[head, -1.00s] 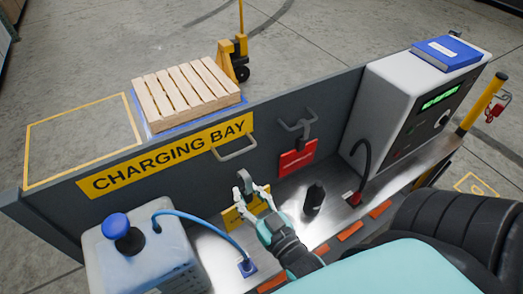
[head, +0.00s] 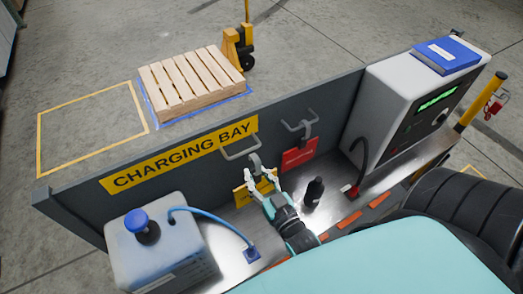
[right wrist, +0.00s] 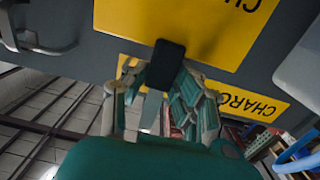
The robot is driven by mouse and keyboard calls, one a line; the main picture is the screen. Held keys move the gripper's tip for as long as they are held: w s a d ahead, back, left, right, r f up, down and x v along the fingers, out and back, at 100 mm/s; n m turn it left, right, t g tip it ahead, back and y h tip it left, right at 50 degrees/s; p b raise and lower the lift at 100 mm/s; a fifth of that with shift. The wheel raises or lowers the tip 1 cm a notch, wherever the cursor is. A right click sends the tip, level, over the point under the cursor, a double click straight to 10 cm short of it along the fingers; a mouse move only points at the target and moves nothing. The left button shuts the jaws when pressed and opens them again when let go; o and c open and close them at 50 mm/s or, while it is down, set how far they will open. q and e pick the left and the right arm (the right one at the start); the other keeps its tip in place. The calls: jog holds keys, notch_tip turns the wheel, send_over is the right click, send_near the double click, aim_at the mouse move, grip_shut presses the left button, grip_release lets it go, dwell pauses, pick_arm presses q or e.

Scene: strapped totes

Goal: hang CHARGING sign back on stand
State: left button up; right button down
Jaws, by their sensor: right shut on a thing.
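The yellow CHARGING sign (head: 241,196) is in front of the grey wall panel, with its dark hanger (head: 255,163) upward. My right gripper (head: 261,184) is shut on the sign at its hanger. The hanger top is just below and right of the left grey bar hook (head: 240,149); whether they touch I cannot tell. In the right wrist view, the sign (right wrist: 180,28) is upside down, with the hanger (right wrist: 165,65) between my fingers. The fingers cover part of the sign. My left gripper is not in view.
A red sign (head: 299,158) hangs from the right bar hook (head: 299,125). A black bottle (head: 314,191) stands right of my gripper. A white container with a blue cap (head: 140,221) and blue hose is at left. A grey charger unit (head: 395,100) stands at right.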

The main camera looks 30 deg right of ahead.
jog(key=w+f+b, duration=0.2)
jog(key=w+b, duration=0.1)
jog(key=w, duration=0.2)
jog(key=shift+w+d+f+b, duration=0.15)
jog(key=shift+w+f+b, duration=0.25)
dwell(0.3)
jog(key=c, duration=1)
grip_release()
jog(key=shift+o, duration=0.2)
jog(key=s, duration=1.2)
jog(key=shift+a, duration=0.4)
